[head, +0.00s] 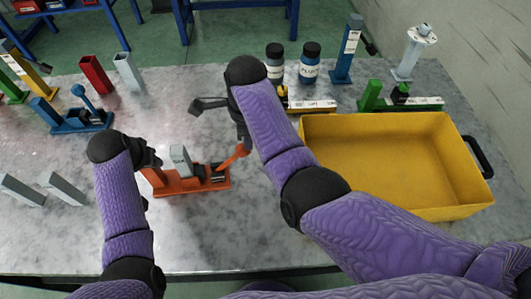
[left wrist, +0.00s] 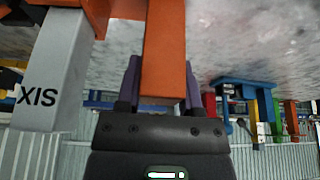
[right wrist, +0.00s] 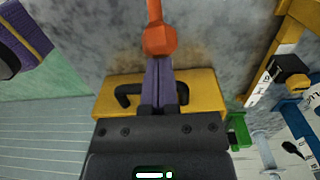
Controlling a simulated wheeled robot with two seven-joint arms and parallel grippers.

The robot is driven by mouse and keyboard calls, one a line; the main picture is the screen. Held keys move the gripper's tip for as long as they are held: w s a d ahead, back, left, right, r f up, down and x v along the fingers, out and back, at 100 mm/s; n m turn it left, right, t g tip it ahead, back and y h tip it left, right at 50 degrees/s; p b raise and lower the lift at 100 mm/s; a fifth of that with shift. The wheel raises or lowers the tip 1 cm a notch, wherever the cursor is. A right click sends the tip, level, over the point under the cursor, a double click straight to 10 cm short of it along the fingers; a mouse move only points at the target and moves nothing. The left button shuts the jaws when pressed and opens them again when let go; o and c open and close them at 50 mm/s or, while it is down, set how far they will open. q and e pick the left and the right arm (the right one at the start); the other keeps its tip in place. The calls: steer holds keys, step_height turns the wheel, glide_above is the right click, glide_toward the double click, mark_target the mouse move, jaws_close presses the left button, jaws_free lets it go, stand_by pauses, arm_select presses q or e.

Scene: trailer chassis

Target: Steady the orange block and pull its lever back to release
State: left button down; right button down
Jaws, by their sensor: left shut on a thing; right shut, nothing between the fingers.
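The orange block (head: 192,187) stands on the grey table, with a grey upright piece (head: 180,160) in its middle. Its lever (head: 234,157) slants up to the right and ends in an orange knob (right wrist: 160,40). My left gripper (head: 153,164) is shut on the block's orange upright post at its left end. That post (left wrist: 163,50) shows between the fingers in the left wrist view. My right gripper (head: 243,140) is shut and empty beside the lever's knob. In the right wrist view its closed fingertips (right wrist: 159,65) are right by the knob; whether they touch is unclear.
A yellow bin (head: 395,205) with a dark handle stands to the right. Two dark bottles (head: 309,68) stand behind.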

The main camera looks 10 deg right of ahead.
steer(key=a, duration=0.1)
steer(key=a+r, duration=0.1)
steer(key=a, duration=0.3)
steer(key=shift+s+a+r, duration=0.1)
steer(key=shift+s+r, duration=0.05)
steer(key=shift+s, duration=0.2)
steer(key=shift+r, duration=0.1)
steer(key=shift+w+d+r, duration=0.1)
steer(key=shift+w+r, duration=0.05)
steer(key=shift+r, duration=0.25)
steer(key=shift+w+d+r, duration=0.1)
steer(key=shift+r, duration=0.3)
